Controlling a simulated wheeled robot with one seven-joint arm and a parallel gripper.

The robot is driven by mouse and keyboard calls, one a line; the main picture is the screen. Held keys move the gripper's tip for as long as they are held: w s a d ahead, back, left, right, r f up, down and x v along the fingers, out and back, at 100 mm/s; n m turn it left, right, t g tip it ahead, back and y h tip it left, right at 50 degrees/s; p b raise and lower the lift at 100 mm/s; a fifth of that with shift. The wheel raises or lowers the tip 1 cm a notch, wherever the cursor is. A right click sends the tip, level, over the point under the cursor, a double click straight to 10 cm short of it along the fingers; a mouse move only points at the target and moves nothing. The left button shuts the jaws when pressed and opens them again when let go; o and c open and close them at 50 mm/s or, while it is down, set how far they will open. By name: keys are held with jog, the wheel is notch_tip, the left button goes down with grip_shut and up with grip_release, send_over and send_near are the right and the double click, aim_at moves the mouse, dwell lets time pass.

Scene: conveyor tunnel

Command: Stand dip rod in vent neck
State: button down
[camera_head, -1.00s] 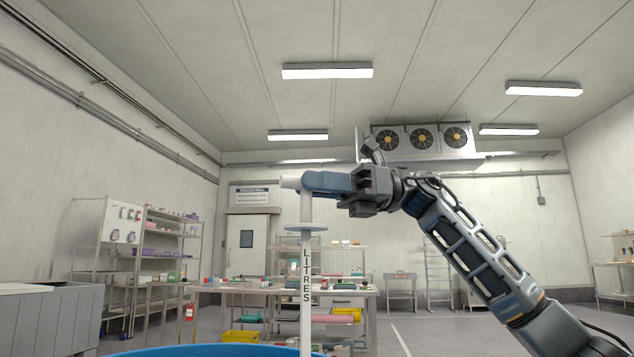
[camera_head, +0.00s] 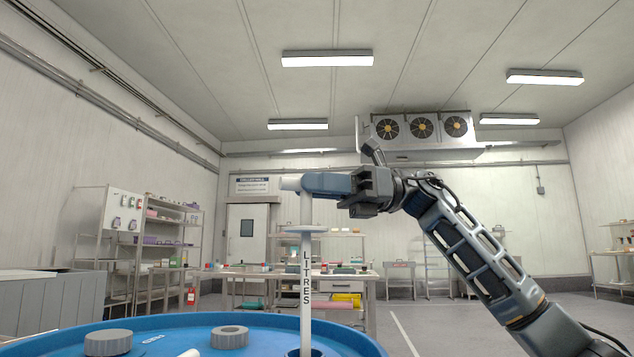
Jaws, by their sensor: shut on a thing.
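A white dip rod (camera_head: 306,286) marked LITRES, with a pale round collar (camera_head: 305,229), hangs upright. My gripper (camera_head: 305,184) is shut on its white top end. Below it is the blue drum lid (camera_head: 172,335). A dark round opening, seemingly the vent neck (camera_head: 291,352), shows around the rod's lower part at the bottom edge of the picture. The rod's tip is out of sight, so I cannot tell whether it is inside the neck or in front of it.
Two grey caps, one at the left (camera_head: 108,342) and one nearer the middle (camera_head: 230,337), sit on the lid. A white piece (camera_head: 188,354) shows at the bottom edge. A workbench (camera_head: 345,283) and shelving (camera_head: 170,245) stand well behind. The air around the rod is clear.

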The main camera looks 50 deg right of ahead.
jog(key=b, duration=0.6)
send_over(310, 301)
jog(key=d, duration=0.1)
jog(key=shift+d+f, duration=0.15)
jog(key=shift+f, duration=4.15)
jog(key=shift+f+b, duration=1.05)
jog(key=shift+f, duration=0.35)
jog(key=shift+f+b, duration=0.3)
jog(key=shift+f, duration=2.25)
jog(key=c, duration=0.9)
grip_release()
jog(key=shift+c, duration=0.2)
jog(key=shift+p+v, duration=1.1)
jog(key=shift+v, duration=2.85)
jog(key=shift+s, duration=0.1)
